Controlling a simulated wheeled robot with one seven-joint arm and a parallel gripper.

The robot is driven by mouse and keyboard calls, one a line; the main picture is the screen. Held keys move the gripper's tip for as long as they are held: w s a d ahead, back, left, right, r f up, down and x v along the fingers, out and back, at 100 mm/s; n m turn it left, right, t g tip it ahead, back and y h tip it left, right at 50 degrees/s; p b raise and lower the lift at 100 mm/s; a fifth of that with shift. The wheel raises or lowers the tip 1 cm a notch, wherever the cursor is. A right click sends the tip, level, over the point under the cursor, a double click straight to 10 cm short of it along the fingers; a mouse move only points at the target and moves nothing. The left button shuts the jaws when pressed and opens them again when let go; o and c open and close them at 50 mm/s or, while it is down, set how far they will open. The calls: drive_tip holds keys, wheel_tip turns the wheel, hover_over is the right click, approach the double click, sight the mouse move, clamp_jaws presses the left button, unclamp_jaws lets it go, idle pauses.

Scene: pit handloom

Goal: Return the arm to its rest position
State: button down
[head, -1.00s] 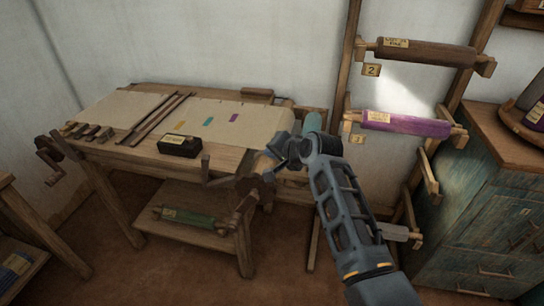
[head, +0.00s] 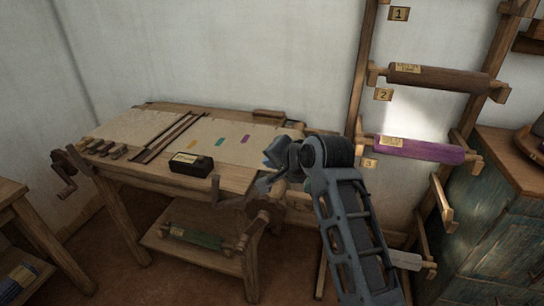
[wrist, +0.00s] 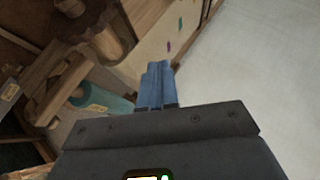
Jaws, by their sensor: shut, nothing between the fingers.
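My arm rises from the lower right of the head view and bends at its elbow in front of the table's right end. My gripper shows in the wrist view (wrist: 157,85), with its two blue-grey fingers together and nothing between them. In the head view the far part of my arm is folded behind the elbow, and the fingertips are hard to make out. In the wrist view a teal roll (wrist: 88,98) lies to the left of the fingers, apart from them.
The wooden table (head: 235,178) holds cloth with colored patches and a black labelled box (head: 191,163). A green roll (head: 196,238) lies on its lower shelf. A rack at right holds a brown roll (head: 440,79) and a purple roll (head: 418,148). A blue-green cabinet (head: 500,215) stands far right.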

drive_tip(key=s+d+f+n+t+h, duration=0.1)
drive_tip(key=s+d+f, duration=0.45)
drive_tip(key=s, duration=0.35)
drive_tip(key=s+d+f+n+t+h, duration=0.1)
drive_tip(key=s+d+f, duration=0.45)
drive_tip(key=s, duration=0.45)
drive_tip(key=s+d+f+t+h, duration=0.1)
drive_tip(key=s+d+f, duration=0.4)
drive_tip(key=s, duration=0.4)
drive_tip(key=s+d+r+n+t+h, duration=0.1)
drive_tip(key=s+d+r+n, duration=0.15)
drive_tip(key=s, duration=1.35)
drive_tip(key=s+d+r+n+t+h, duration=0.1)
drive_tip(key=s+r+n, duration=0.1)
drive_tip(key=s+r, duration=1)
